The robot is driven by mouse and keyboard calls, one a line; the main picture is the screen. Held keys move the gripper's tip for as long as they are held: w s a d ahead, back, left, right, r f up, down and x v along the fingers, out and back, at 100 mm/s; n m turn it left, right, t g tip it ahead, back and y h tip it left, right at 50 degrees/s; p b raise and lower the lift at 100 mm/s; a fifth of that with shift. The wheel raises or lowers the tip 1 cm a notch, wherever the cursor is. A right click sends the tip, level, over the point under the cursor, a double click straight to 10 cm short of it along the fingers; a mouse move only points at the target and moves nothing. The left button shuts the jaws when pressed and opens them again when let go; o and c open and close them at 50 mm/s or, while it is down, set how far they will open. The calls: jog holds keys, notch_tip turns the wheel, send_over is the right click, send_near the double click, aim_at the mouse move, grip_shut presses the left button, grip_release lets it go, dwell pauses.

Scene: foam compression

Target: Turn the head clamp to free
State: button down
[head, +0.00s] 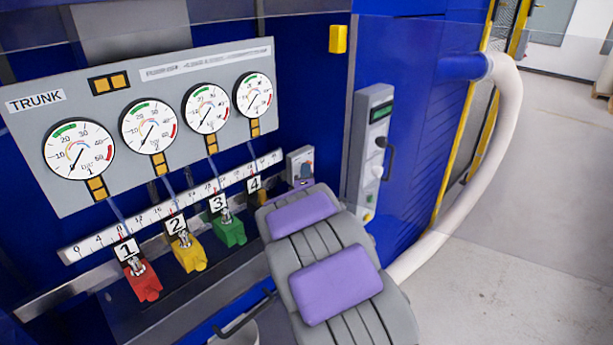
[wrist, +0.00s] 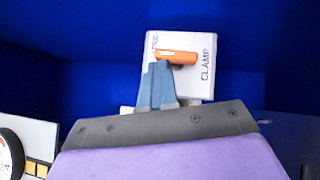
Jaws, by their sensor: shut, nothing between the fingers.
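The head clamp is a pale box (wrist: 190,85) marked CLAMP on a blue wall, seen in the wrist view. Its orange lever (wrist: 178,57) lies nearly level across the upper part of the box. Lettering at the box's upper left is partly hidden and hard to read. My gripper (wrist: 157,68) is shut and empty, its blue-grey fingers just below the lever's left end. I cannot tell whether they touch it. In the head view the small grey box (head: 296,160) beyond my arm's end appears to be the clamp; its lever is too small to read there.
A TRUNK panel (head: 230,62) with several gauges stands left of my arm. Below it are numbered red (head: 146,286), yellow (head: 190,256) and green (head: 231,233) blocks. A grey unit with a black handle (head: 388,160) is to the right. A thick white hose (head: 508,105) curves down beyond it.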

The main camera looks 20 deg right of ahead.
aim_at(310, 161)
jog(key=r+m+g+y+p, duration=0.1)
jog(key=m+p, duration=0.1)
jog(key=p, duration=0.1)
jog(key=d+r+m+g+y+p, duration=0.1)
jog(key=m+g+p, duration=0.1)
jog(key=p, duration=0.2)
jog(key=r+m+g+y+p, duration=0.1)
jog(key=m+g+p, duration=0.1)
jog(key=p, duration=0.1)
jog(key=shift+w+d+p, duration=0.3)
jog(key=shift+w+p, duration=0.05)
jog(key=shift+p, duration=0.05)
jog(key=shift+w+d+f+m+g+y+p, duration=0.1)
jog(key=shift+d+m+g+y+p, duration=0.2)
jog(key=shift+d+g+y+p, duration=0.3)
jog(key=shift+a, duration=0.1)
dwell(0.6)
